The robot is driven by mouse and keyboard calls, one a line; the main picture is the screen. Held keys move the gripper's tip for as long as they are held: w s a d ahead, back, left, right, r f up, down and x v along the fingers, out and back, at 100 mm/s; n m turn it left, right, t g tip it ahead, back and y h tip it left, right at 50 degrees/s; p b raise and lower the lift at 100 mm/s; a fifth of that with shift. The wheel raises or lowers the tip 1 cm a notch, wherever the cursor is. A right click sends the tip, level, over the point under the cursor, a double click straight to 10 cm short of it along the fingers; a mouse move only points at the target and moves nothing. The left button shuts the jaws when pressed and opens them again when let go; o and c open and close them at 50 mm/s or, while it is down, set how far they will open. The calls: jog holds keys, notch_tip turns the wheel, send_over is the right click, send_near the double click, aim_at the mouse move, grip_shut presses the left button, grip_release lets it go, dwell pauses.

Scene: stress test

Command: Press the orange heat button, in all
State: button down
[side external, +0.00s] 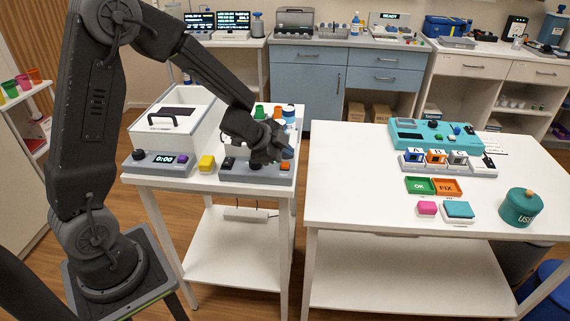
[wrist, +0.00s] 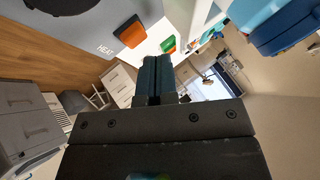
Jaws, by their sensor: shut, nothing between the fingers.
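The orange heat button (side external: 285,166) sits at the right front of a grey device (side external: 262,178) on the left white table. In the wrist view the orange button (wrist: 130,32) stands raised on a grey panel, beside the printed word HEAT. My gripper (side external: 287,152) is shut and empty, just above and behind the button in the side view. In the wrist view my gripper's closed fingers (wrist: 155,60) point up, below and right of the button, with a visible gap in the picture. I cannot tell the exact height of the fingertips above the panel.
Green and orange pieces (side external: 260,112) and a blue-capped bottle (side external: 289,113) stand behind my gripper. A second white table (side external: 350,190) is to the right.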

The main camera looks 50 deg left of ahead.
aim_at(285, 165)
jog(key=shift+f, duration=0.4)
jog(key=shift+f, duration=0.5)
dwell(0.6)
jog(key=shift+r, duration=0.95)
jog(key=shift+r, duration=2.5)
